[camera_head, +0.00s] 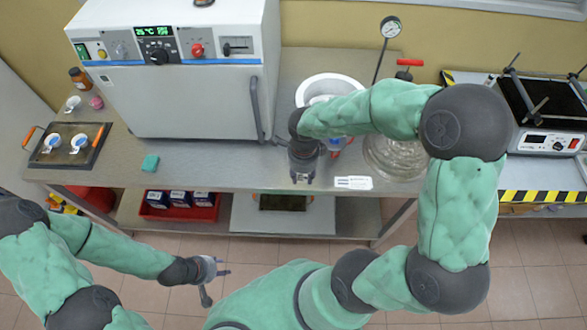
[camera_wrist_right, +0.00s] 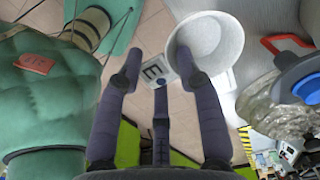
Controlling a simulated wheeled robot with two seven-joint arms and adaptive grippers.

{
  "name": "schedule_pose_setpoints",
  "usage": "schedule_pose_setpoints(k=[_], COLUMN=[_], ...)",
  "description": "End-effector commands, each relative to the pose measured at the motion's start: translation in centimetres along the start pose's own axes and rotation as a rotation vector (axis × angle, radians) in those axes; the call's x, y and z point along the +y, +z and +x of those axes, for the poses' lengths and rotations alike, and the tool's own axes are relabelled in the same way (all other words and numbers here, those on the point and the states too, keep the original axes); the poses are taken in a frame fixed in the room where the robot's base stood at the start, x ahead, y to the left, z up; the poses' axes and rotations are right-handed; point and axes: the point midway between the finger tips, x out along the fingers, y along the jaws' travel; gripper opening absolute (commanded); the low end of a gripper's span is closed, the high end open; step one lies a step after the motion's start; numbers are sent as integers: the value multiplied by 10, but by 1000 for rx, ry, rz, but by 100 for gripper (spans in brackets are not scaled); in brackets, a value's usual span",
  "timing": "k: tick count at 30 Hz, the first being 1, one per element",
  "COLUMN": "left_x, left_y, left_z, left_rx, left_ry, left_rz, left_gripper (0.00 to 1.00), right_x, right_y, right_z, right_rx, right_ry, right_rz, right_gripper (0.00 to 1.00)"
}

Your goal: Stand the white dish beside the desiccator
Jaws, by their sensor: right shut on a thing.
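The white dish (camera_head: 347,83) shows in the head view behind my right forearm, which covers its lower part. In the right wrist view, the dish (camera_wrist_right: 222,50) is beside the fingers, with one finger across its edge. My right gripper (camera_head: 303,178) points down near the bench's front edge. In the right wrist view, my right gripper (camera_wrist_right: 158,80) is shut on the dish; the exact contact is unclear. The glass desiccator (camera_head: 398,158) stands right of the gripper, partly behind my arm. It also shows in the right wrist view (camera_wrist_right: 262,103). My left gripper (camera_head: 218,271) is open and empty, low at left.
A white oven (camera_head: 185,100) fills the back left of the bench. A gauge (camera_head: 390,27) with a red handle stands behind the desiccator. A tray (camera_head: 45,158) with small cups lies at far left. A striped-edge bench with a shaker (camera_head: 548,142) is at right.

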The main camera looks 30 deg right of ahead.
Motion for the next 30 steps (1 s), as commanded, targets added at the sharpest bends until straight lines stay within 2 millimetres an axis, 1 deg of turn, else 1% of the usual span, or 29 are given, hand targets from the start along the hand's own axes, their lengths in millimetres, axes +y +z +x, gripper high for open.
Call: schedule_pose_setpoints(k=[1,6,12,15,25,30], left_x=[-1,-2,-4,-5,-6,-8], left_y=[0,0,0,0,0,-1], left_z=[2,5,12,14,16,22], left_rx=[0,0,0,0,0,0], left_ry=[0,0,0,0,0,0], left_rz=[0,0,0,-1,-1,-1], left_gripper=[40,40,40,40,40,40], right_x=[-9,-37,-60,-70,-84,-83], right_y=[3,11,18,22,25,25], right_z=[6,19,51,62,77,102], right_rx=[1,0,1,0,0,1], right_ry=[2,1,3,1,0,2], right_rz=[1,2,2,1,1,0], right_gripper=[4,4,4,4,4,4])
